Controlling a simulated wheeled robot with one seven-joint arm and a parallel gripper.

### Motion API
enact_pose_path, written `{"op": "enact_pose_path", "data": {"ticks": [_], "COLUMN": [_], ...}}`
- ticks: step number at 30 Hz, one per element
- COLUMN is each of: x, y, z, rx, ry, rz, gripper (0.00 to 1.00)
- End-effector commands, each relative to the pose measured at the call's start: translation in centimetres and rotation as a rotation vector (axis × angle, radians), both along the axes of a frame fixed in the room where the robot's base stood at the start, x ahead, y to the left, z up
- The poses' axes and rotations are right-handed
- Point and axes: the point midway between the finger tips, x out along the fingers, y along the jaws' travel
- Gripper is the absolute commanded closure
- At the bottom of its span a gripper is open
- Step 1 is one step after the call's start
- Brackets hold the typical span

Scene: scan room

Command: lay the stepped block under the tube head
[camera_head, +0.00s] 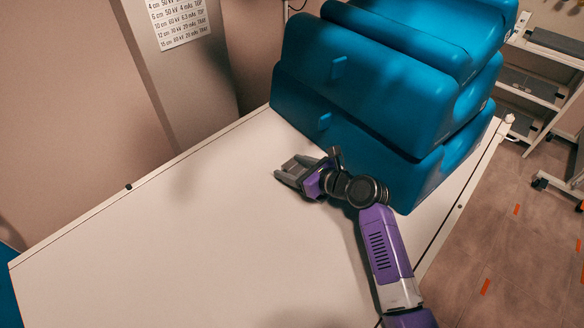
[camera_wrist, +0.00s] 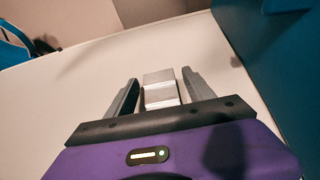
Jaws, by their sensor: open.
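The stepped block (camera_wrist: 160,90) is small and light grey, with steps across its top. In the wrist view it lies on the pale table top (camera_head: 190,240) between the two grey fingers of my gripper (camera_wrist: 160,75). The fingers are open, one on each side, with a narrow gap visible beside the block. In the head view my gripper (camera_head: 286,171) is low over the table near the blue stack; the block is hard to tell apart from the fingers there. The tube head is not visible in either view.
Large blue padded blocks (camera_head: 360,70) are stacked on the table just behind and right of my gripper. A grey column (camera_head: 185,75) with a printed chart (camera_head: 178,20) stands beyond the far edge. The table's left part is clear. A shelf cart (camera_head: 530,80) stands at right.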

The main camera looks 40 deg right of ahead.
Motion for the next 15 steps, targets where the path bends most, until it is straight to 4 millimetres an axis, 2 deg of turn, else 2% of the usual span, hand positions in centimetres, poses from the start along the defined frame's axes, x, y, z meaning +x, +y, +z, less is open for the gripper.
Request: {"op": "enact_pose_path", "data": {"ticks": [15], "x": [-8.7], "y": [-0.3], "z": [3.5], "rx": [0.001], "ry": [0.0], "rz": [-0.003], "gripper": [0.38]}}
